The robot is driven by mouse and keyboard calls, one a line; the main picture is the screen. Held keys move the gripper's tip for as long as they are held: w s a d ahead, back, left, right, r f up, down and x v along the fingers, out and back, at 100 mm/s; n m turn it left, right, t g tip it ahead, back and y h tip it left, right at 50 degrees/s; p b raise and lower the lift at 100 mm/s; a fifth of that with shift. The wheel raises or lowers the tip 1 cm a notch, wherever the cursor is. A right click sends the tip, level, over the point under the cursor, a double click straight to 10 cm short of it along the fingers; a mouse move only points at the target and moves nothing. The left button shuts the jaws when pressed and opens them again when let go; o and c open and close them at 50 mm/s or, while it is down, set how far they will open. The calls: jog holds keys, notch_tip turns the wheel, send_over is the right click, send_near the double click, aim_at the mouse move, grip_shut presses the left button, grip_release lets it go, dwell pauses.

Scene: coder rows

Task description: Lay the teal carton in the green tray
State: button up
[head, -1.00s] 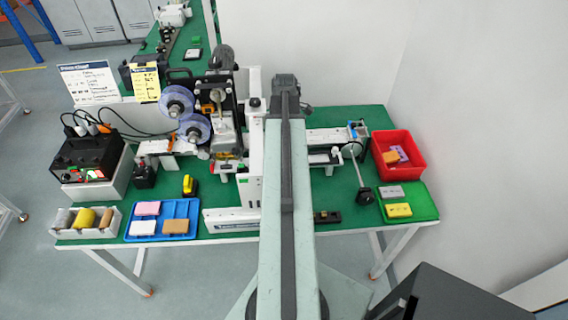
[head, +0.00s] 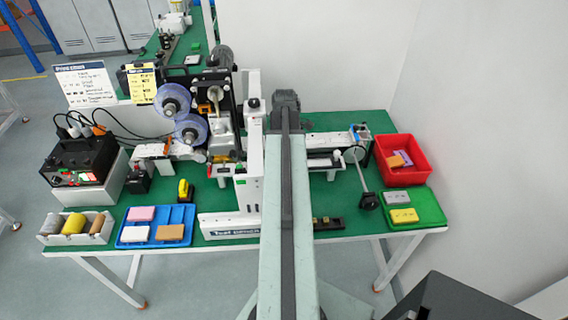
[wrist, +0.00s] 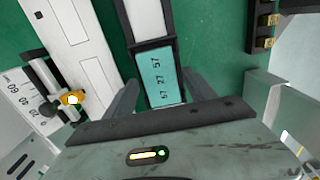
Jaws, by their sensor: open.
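The teal carton (wrist: 155,68) shows in the wrist view with dark digits on its top, at the end of a narrow white and black track. My gripper (wrist: 161,80) is open, with one grey finger on each side of the carton; I cannot tell whether either finger touches it. In the head view my arm hides the carton and the gripper. The green tray (head: 433,222) is at the table's right front and holds a grey carton (head: 396,198) and a yellow carton (head: 404,215).
A red bin (head: 421,171) with orange and purple items stands behind the green tray. A blue tray (head: 183,233) with several cartons is at the front left. A labelling machine (head: 215,130) stands left of my arm. A small black block (head: 328,223) lies at the front edge.

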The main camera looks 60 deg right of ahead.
jog(key=c, duration=0.9)
notch_tip(320, 180, up, 5)
jog(key=p, duration=0.5)
jog(key=shift+w+r, duration=0.1)
jog(key=shift+c, duration=0.2)
